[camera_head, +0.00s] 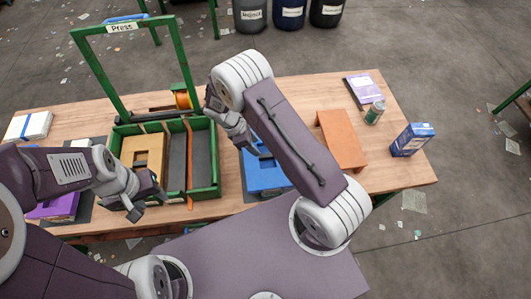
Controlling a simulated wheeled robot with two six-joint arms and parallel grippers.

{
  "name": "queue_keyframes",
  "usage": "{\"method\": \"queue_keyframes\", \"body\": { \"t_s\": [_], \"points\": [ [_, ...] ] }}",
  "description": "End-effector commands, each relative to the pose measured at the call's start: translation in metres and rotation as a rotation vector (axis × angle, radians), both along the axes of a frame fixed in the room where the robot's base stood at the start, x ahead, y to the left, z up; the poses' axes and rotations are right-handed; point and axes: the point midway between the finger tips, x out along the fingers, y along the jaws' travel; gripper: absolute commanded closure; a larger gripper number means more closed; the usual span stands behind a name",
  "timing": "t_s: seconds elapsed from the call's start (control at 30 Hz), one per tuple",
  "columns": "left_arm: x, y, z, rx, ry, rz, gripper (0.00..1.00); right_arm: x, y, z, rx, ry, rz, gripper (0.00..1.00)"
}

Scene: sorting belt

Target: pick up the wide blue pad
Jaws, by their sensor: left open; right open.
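A wide blue pad (265,178) lies on the table right of the green divided tray, partly covered from view by my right arm. My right gripper (247,145) is open and points down over the pad's far left part; the picture does not show whether it touches the pad. My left gripper (147,203) is open and empty near the front edge of the green tray (206,192), left of the pad.
A green press frame (178,55) stands behind the tray, which holds a tan block (145,152). A purple item (62,206) lies at left.

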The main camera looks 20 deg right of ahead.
Motion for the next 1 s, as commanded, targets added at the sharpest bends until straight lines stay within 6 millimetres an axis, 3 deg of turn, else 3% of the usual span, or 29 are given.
{"method": "queue_keyframes", "body": {
  "t_s": [0.2, 0.47, 0.7, 0.93, 0.97, 1.0],
  "points": [
    [0.000, 0.000, 0.009, 0.000, 0.000, 0.000, 0.55, -0.004, -0.013, -0.027, -0.001, 0.004, -0.004, 0.55],
    [0.000, 0.000, 0.016, 0.000, 0.000, 0.000, 0.55, -0.006, -0.019, -0.043, 0.000, 0.003, -0.003, 0.55],
    [0.000, 0.000, 0.029, 0.000, 0.000, 0.000, 0.55, -0.010, -0.034, -0.079, -0.001, 0.002, -0.004, 0.55],
    [0.000, 0.000, 0.028, 0.000, 0.000, 0.000, 0.55, -0.010, -0.035, -0.084, 0.000, 0.000, -0.003, 0.55],
    [0.000, 0.000, 0.028, 0.000, 0.000, 0.000, 0.55, -0.010, -0.035, -0.084, 0.000, 0.000, -0.003, 0.57],
    [0.000, 0.000, 0.028, 0.000, 0.000, 0.000, 0.55, -0.010, -0.035, -0.084, 0.000, 0.000, -0.003, 0.68]
  ]
}}
